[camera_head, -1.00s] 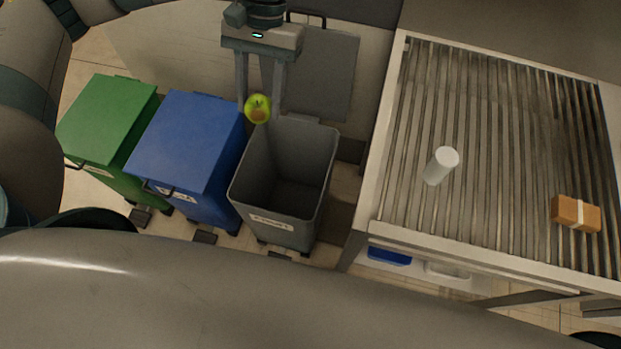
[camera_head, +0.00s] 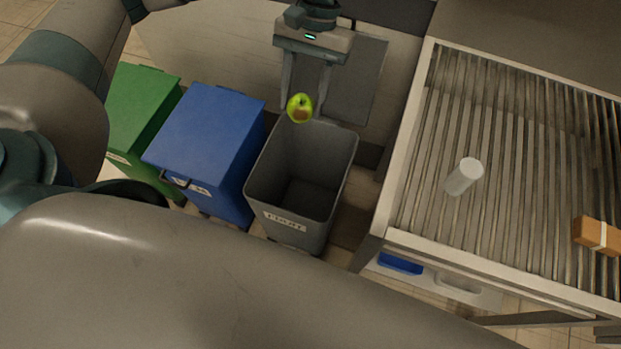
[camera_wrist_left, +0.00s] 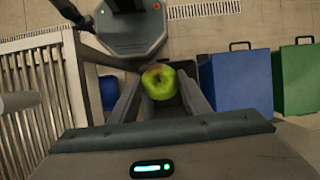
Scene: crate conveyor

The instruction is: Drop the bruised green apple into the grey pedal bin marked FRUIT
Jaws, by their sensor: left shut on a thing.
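The green apple (camera_head: 300,107) with a brown bruised patch is held between the fingers of my left gripper (camera_head: 304,106); it also shows in the left wrist view (camera_wrist_left: 159,82). The gripper is shut on it and points down. The grey pedal bin (camera_head: 291,221), marked FRUIT on its front label, stands open with its lid (camera_head: 356,85) raised at the back. In the head view the apple overlaps the bin's back left rim; it appears higher than the rim. The bin's inside looks empty where visible. My right gripper is not in view.
A blue bin (camera_head: 208,140) and a green bin (camera_head: 142,112), both lidded shut, stand left of the grey bin. At right is a slatted conveyor (camera_head: 512,190) with a white cylinder (camera_head: 464,176) and an orange-brown box (camera_head: 598,235) on it.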

